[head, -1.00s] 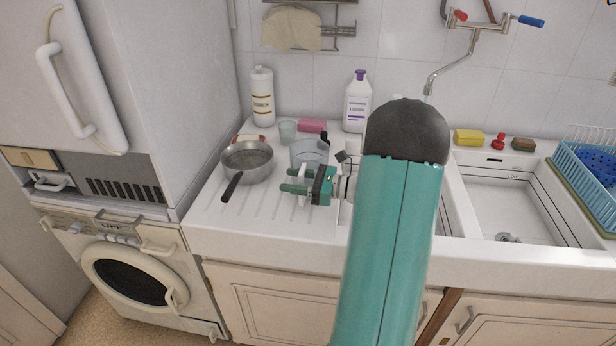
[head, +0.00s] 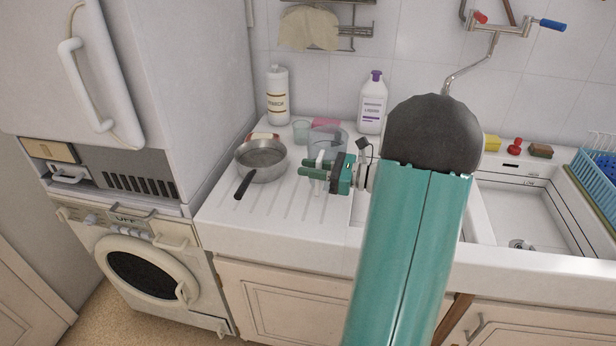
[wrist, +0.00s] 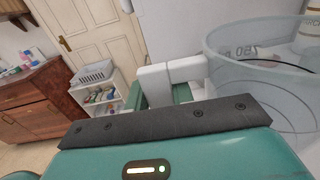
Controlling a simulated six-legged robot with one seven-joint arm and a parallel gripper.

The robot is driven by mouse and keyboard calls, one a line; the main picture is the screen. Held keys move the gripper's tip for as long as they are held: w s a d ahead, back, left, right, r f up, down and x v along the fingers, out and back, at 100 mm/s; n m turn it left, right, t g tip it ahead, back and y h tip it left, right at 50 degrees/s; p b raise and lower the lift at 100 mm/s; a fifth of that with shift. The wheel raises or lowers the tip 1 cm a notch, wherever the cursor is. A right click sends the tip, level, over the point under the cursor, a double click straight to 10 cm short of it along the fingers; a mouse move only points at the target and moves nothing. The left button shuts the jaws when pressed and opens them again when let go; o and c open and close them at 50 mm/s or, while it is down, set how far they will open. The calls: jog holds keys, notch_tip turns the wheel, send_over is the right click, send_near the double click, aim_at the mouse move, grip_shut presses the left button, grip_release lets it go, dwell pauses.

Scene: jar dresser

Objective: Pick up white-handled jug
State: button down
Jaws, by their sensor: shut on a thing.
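The white-handled jug (head: 328,137) is clear and see-through. In the head view it is at the back of the draining board, right of the pan, partly hidden by my gripper. My gripper (head: 312,172) reaches in from the right and is shut on the jug's white handle (head: 320,158). In the wrist view the clear jug body (wrist: 262,75) fills the right side, with faint volume marks. The white handle (wrist: 170,74) lies at my gripper (wrist: 168,95), between the green fingers. I cannot tell clearly whether the jug's base touches the board.
A metal pan (head: 261,160) with a black handle stands close left of the jug. A small glass (head: 301,131), a pink sponge (head: 325,123), a white bottle (head: 278,95) and a purple-capped bottle (head: 373,103) stand behind. The sink basin (head: 520,210) is at right.

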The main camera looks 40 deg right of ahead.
jog(key=s+r, duration=0.8)
jog(key=s, duration=0.4)
jog(key=shift+s, duration=0.25)
jog(key=shift+d+r, duration=0.1)
jog(key=c, duration=1.9)
grip_release()
grip_shut()
